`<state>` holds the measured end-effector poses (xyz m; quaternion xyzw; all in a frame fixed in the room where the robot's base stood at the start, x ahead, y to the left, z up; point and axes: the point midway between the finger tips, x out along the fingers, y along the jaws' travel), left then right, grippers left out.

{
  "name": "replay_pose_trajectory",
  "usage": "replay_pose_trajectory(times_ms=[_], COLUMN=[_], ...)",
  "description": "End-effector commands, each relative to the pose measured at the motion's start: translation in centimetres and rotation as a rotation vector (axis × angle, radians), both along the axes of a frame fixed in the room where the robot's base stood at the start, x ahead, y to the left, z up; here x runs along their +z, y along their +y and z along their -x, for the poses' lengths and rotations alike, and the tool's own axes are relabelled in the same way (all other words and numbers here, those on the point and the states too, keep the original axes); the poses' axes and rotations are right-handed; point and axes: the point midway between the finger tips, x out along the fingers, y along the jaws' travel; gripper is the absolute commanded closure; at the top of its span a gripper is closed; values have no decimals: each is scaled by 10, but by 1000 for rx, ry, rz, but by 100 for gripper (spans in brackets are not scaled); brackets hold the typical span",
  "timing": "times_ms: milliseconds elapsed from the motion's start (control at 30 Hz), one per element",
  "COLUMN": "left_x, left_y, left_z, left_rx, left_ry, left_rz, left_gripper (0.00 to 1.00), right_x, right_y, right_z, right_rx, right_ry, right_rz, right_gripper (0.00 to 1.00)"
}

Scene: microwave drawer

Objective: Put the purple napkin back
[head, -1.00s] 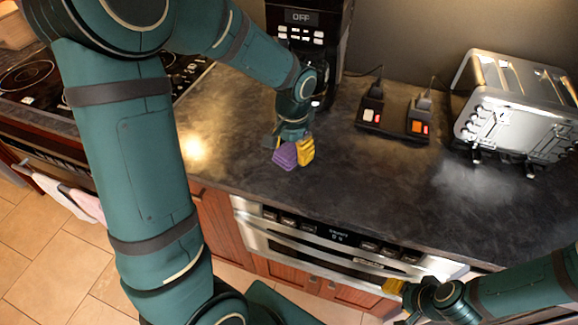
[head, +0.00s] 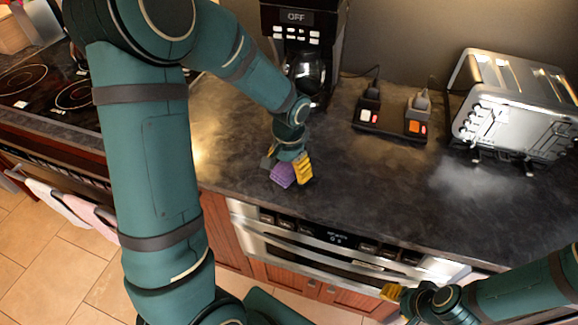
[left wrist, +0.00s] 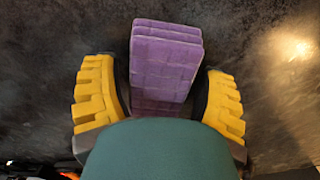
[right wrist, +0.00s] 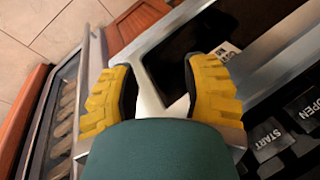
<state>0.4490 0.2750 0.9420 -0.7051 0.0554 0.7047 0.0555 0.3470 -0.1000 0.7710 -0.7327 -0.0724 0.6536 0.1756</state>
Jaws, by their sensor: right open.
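The purple napkin (head: 283,174) is a folded, quilted stack above the dark counter. In the left wrist view the napkin (left wrist: 165,60) sits between the two yellow fingers. My right gripper (head: 391,292) is open, low in front of the microwave drawer (head: 330,237). In the right wrist view its fingers (right wrist: 160,90) stand either side of a pale metal strip, and no napkin shows there.
A coffee maker (head: 302,45) stands behind my left gripper. A power strip (head: 390,122) and a silver toaster (head: 515,105) stand at the back right. A cooktop (head: 60,90) is at the left. The counter's middle right (head: 380,185) is clear.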

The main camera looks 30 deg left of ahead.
Motion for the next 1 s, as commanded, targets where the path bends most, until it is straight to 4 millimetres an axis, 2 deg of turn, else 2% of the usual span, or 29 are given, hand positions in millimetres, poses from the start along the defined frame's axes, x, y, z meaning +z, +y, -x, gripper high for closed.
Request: replay_pose_trajectory(times_ms=[333,467,567,800,1000], left_x=[1,9,25,76,108], left_y=[0,0,0,0,0], left_z=[0,-1,-1,-1,0], left_rx=[0,0,0,0,0], left_ry=[0,-2,-4,-5,-3], left_rz=[0,-1,0,0,-1], left_gripper=[11,11,11,11,11], right_x=[1,5,8,19,25], right_y=[0,0,0,-1,-1], right_z=[0,-1,-2,-5,-8], right_rx=[0,-2,-4,-10,-13], right_ry=[0,-2,-5,-12,-17], right_rz=[0,0,1,3,4], right_gripper=[53,53,53,53,53])
